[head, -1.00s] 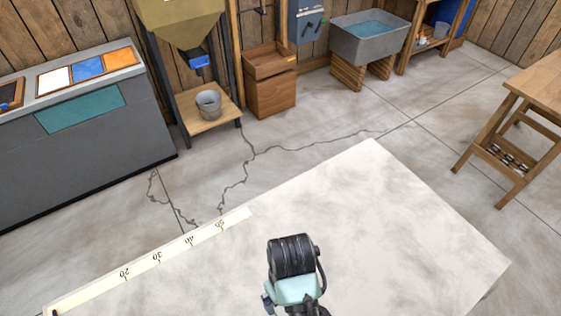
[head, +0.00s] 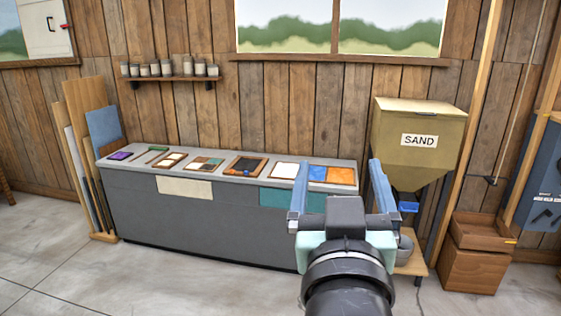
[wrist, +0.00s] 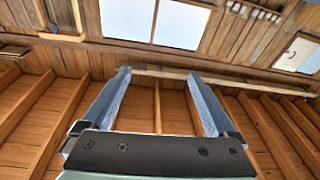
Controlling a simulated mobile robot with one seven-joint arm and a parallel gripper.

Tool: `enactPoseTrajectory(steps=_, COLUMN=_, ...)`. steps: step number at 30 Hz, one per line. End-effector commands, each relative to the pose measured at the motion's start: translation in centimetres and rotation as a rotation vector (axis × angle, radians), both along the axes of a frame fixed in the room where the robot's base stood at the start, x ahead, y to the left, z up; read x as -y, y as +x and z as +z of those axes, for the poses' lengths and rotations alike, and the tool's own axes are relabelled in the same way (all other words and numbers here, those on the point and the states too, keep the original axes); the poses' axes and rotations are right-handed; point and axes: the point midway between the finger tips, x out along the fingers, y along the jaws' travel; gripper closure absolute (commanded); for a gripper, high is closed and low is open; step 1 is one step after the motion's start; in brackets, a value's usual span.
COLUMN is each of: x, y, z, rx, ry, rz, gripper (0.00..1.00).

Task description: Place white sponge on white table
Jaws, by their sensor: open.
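My gripper (head: 339,165) is raised in the head view, in front of the grey counter. Its two blue fingers are wide apart with nothing between them. It also shows in the wrist view (wrist: 158,72), open and empty, with the wooden ceiling behind it. I cannot make out a white sponge in either view. The white table is out of view now.
A long grey counter (head: 200,225) with several flat sample panels runs along the wooden wall. A sand hopper (head: 412,150) and wooden drawers (head: 475,265) stand to the right. Boards (head: 75,170) lean at the counter's left end. The floor (head: 130,280) in front is clear.

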Motion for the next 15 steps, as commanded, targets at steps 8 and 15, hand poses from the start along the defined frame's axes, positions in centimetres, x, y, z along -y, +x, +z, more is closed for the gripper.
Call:
enactPoseTrajectory(steps=8, x=-7.0, y=-9.0, z=15.8, rx=0.556, ry=0.025, rz=0.17, gripper=0.08)
enactPoseTrajectory(steps=15, x=-7.8, y=-11.2, z=17.9, rx=0.65, ry=0.035, rz=0.199, gripper=0.08)
